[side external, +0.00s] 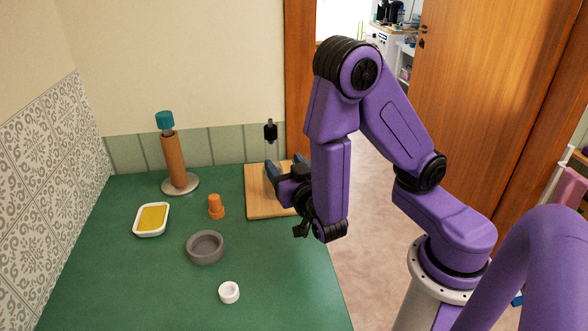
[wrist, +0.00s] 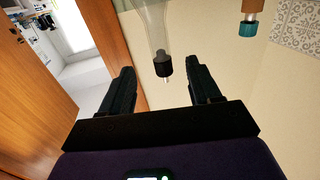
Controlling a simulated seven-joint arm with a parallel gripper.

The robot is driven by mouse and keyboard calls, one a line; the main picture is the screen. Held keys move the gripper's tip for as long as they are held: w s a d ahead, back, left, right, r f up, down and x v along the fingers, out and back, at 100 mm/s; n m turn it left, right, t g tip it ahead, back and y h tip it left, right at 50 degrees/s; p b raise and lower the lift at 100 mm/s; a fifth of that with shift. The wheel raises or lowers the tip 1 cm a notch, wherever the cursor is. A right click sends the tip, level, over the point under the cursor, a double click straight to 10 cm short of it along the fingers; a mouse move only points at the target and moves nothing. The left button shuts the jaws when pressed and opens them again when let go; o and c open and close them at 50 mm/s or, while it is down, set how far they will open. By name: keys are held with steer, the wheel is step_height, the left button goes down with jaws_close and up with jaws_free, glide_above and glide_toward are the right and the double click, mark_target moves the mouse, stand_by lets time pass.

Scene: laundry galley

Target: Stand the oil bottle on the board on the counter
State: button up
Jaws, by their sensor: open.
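The oil bottle is clear glass with a black cap (side external: 270,131) and stands upright over the wooden board (side external: 258,204) at the back right of the green counter. My gripper's fingers partly hide its lower body, so its base contact is not clear. My gripper (side external: 284,168) is low over the board, its open fingers reaching toward the bottle. In the wrist view, the bottle (wrist: 151,30) appears cap-down in the picture, between and beyond the spread fingertips of my gripper (wrist: 163,80), with gaps on both sides.
A paper-roll holder (side external: 174,160) with a teal top stands at the back left. A yellow-filled white dish (side external: 138,229), an orange stopper-like piece (side external: 215,207), a grey bowl (side external: 205,259) and a small white cup (side external: 229,292) sit on the counter (side external: 120,285). The front left is clear.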

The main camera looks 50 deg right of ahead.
steer(key=a+f+n+g+y, duration=0.3)
steer(key=a+f+g+y, duration=0.15)
steer(key=a+y, duration=0.5)
steer(key=s+a+n+g+y, duration=0.6)
steer(key=s+a, duration=0.2)
steer(key=s, duration=0.2)
steer(key=s+d+r+n+g+h, duration=0.1)
steer(key=s+n+g, duration=0.1)
steer(key=s+n, duration=0.15)
steer(key=s+d+r+n+g, duration=0.2)
steer(key=s, duration=0.2)
steer(key=s+d+r+n+h, duration=0.2)
steer(key=s+d+n+h, duration=0.1)
steer(key=d, duration=0.8)
steer(key=shift+s+r+n+g+h, duration=0.3)
steer(key=shift+n+h, duration=0.35)
steer(key=shift+h, duration=0.3)
steer(key=shift+w, duration=0.1)
